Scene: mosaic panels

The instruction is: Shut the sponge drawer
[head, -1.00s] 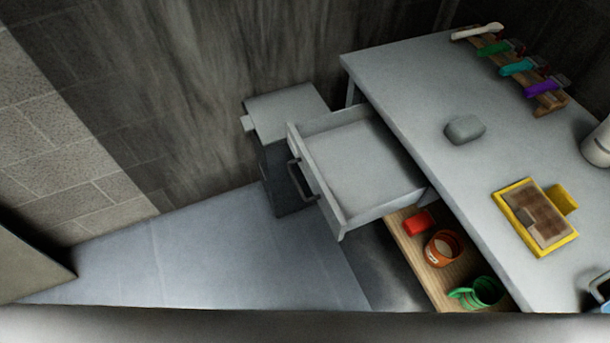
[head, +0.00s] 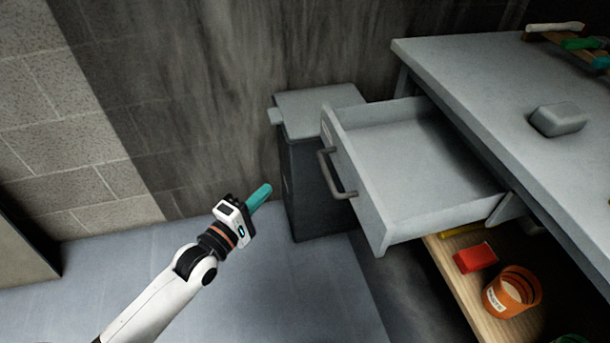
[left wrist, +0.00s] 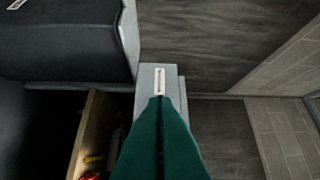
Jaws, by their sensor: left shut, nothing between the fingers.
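The grey drawer (head: 355,185) is pulled well out from under the grey worktop in the head view. Its dark bar handle (head: 335,174) faces left and a small label sits high on its front. The part of its inside that shows is empty. My left gripper (head: 262,193) is shut and empty, with teal fingers. In the picture it is left of the drawer front and handle, apart from both. In the left wrist view its green fingers (left wrist: 160,102) are closed together in the lower middle. My right gripper is not in view.
A dark bin (head: 318,190) with a grey lid stands behind the drawer. A grey block (head: 558,119) lies on the worktop (head: 475,70). The floor at left is clear.

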